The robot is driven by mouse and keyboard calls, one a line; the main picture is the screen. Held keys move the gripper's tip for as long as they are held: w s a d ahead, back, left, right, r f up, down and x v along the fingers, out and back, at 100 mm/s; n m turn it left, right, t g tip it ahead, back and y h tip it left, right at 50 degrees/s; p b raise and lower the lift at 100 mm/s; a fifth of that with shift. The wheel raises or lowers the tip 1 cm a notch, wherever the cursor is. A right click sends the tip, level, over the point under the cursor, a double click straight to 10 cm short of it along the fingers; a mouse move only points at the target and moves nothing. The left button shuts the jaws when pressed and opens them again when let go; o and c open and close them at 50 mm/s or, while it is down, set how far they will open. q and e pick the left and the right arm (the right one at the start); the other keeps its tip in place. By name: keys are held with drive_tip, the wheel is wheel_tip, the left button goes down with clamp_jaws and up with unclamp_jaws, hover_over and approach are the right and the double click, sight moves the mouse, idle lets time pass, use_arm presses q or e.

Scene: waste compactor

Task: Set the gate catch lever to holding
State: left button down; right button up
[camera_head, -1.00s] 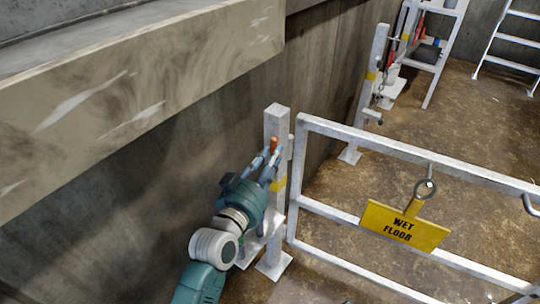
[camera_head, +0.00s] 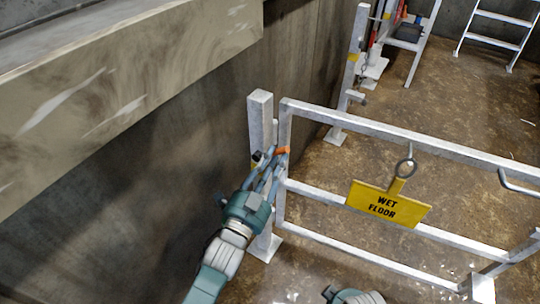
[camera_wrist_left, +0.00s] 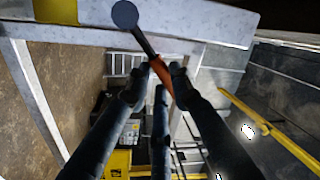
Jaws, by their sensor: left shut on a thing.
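The gate catch lever is a dark rod with an orange grip (camera_head: 282,150), on the white post (camera_head: 261,118) beside the gate. The grip lies to the right, close to the gate's upright edge. My left gripper (camera_head: 272,160) is shut on the orange grip. In the left wrist view the fingers (camera_wrist_left: 162,78) close around the grip (camera_wrist_left: 161,72). The rod runs up to a round dark end (camera_wrist_left: 125,14) at the white post. The holding position's marking cannot be made out. A teal part of my other arm shows at the bottom edge in the head view; its fingers are not visible.
The white gate (camera_head: 400,135) spans the right side, with a yellow wet floor sign (camera_head: 388,204) hanging on it. A concrete wall (camera_head: 120,170) stands close on the left of the post. A second post (camera_head: 350,75) and a ladder (camera_head: 500,30) are behind. Brown floor lies open beyond the gate.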

use_arm(q)
drive_tip(key=shift+s+d+f+m, duration=0.2)
drive_tip(key=shift+f+m, duration=0.3)
drive_tip(key=shift+m, duration=0.5)
use_arm(e)
drive_tip(key=shift+w+r, duration=0.25)
drive_tip(key=shift+r, duration=0.7)
drive_tip(key=shift+s, duration=0.35)
use_arm(q)
drive_tip(key=c, duration=1.5)
unclamp_jaws()
drive_tip(key=v, duration=1.2)
drive_tip(key=shift+w, duration=0.1)
use_arm(e)
drive_tip(key=shift+w, duration=0.2)
drive_tip(key=shift+f, duration=0.1)
